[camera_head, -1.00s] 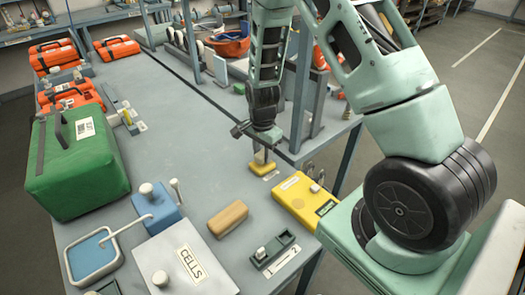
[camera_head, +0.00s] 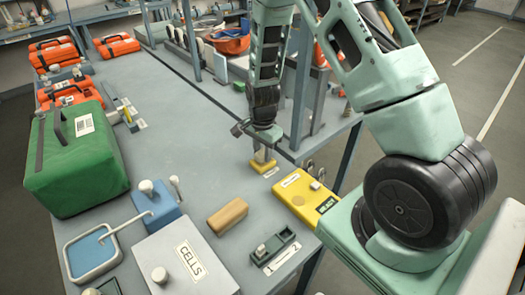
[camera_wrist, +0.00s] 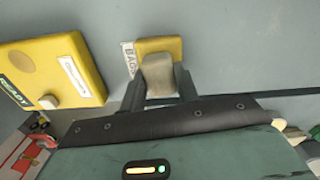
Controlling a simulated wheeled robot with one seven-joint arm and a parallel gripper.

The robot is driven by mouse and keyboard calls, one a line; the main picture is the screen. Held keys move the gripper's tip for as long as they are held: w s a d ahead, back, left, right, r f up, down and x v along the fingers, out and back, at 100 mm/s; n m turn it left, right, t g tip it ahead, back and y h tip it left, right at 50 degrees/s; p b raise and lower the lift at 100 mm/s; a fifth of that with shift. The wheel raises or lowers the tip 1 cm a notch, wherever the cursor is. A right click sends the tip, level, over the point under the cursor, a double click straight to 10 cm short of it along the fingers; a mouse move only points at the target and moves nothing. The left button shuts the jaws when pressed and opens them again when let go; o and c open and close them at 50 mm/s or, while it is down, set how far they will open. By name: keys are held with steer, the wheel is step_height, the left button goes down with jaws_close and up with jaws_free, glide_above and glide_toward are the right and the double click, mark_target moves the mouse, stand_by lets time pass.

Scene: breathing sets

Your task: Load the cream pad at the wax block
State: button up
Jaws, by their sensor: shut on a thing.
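My gripper (camera_wrist: 158,92) is shut on a beige upright piece (camera_wrist: 158,72). This piece stands at a yellow block (camera_wrist: 160,45), which also shows under my gripper in the head view (camera_head: 263,165). I cannot tell whether the held piece is the cream pad or whether it is joined to the yellow block. A small white label lies beside the yellow block. A tan rounded block (camera_head: 228,216), possibly the wax block, lies on the bench to the left and nearer, apart from my gripper.
A yellow READY box (camera_head: 308,196) stands close to the right. Nearer are a dark green tray (camera_head: 274,247), a white CELLS box (camera_head: 185,262) and a blue tray (camera_head: 117,256). A green bag (camera_head: 77,155) stands left. The bench (camera_head: 175,125) between bag and gripper is clear.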

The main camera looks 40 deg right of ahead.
mark_target(262, 152)
steer(key=shift+f, duration=0.5)
stand_by(1.2)
steer(key=shift+r+p, duration=2.7)
steer(key=shift+r, duration=0.85)
steer(key=shift+f, duration=0.1)
